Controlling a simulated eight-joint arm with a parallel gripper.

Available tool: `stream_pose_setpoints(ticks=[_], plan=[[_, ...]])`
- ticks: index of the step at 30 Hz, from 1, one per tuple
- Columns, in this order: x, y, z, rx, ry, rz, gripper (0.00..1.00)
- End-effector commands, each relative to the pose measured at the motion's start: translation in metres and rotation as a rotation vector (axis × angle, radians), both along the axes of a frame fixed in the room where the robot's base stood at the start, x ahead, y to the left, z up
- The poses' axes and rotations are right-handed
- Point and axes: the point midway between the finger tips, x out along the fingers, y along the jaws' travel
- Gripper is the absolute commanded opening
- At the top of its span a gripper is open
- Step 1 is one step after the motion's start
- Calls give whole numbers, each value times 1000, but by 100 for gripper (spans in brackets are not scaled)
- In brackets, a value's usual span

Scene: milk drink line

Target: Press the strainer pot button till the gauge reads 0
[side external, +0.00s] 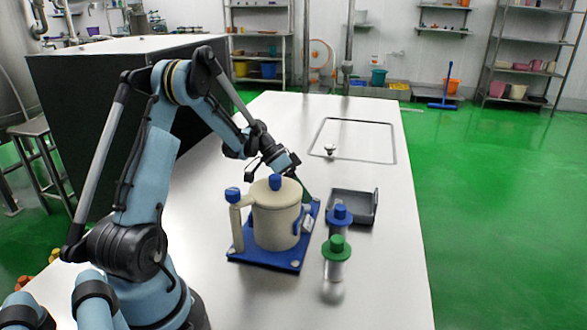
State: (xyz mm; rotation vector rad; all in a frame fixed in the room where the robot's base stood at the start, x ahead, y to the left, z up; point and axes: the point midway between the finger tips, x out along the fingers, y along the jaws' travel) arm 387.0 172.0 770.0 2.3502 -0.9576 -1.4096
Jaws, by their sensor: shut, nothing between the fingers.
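The strainer pot (275,222) is a cream pot with a blue knob (275,182) on its lid. It stands upright on a blue base plate (262,258). A cream post with a blue cap (232,194) rises at the pot's left; I cannot tell whether this cap or the knob is the button. A small pale part (308,223) at the pot's right may be the gauge; no reading is legible. My gripper (301,189) is shut and empty, just behind and above the pot's right rim. Its tips are partly hard to make out, and contact cannot be told.
A small knobbed item (330,150) sits by a rectangular outline farther back. The white table (385,270) is clear at the front right.

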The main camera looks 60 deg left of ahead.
Motion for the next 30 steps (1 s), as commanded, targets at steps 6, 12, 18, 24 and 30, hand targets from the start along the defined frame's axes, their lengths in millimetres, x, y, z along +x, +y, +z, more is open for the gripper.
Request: stream_pose_setpoints(ticks=[6,12,18,24,30], plan=[[0,0,8,0,0,0,0],[0,0,8,0,-1,1,0],[0,0,16,0,-1,1,0],[0,0,35,0,-1,1,0],[0,0,52,0,-1,1,0]])
